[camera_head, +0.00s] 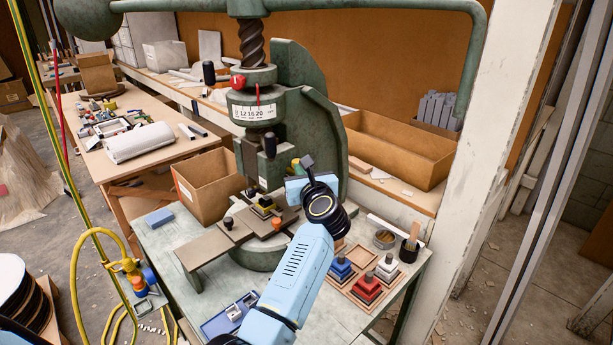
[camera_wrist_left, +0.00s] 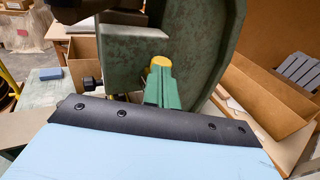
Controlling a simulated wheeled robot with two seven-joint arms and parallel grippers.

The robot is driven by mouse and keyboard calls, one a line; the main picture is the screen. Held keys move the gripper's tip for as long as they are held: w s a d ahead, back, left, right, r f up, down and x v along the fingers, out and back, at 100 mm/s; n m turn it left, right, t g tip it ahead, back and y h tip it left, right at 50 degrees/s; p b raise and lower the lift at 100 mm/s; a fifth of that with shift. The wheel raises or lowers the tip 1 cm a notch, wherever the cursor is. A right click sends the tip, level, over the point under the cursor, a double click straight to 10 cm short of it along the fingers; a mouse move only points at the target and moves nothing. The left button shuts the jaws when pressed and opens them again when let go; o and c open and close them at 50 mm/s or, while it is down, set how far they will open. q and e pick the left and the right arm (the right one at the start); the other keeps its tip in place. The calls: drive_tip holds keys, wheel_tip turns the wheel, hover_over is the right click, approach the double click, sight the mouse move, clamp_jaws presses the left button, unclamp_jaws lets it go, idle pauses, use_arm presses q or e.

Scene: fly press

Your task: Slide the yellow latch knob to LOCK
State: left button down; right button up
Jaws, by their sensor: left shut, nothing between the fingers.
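The yellow latch knob (camera_head: 295,162) shows as a small yellow cap beside the press column, just behind my left gripper. No LOCK marking is readable. My right gripper is not in view.
The green fly press (camera_head: 310,110) stands on the bench, with its large lever arm overhead. A cardboard box (camera_head: 208,185) is left of the column. A blue tray (camera_head: 230,315) lies in front.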

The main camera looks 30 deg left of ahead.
use_arm(q)
drive_tip(key=shift+a+r, duration=0.1)
drive_tip(key=p+v, duration=0.2)
drive_tip(key=v, duration=1.1)
drive_tip(key=shift+d, duration=0.2)
drive_tip(key=shift+s, duration=0.1)
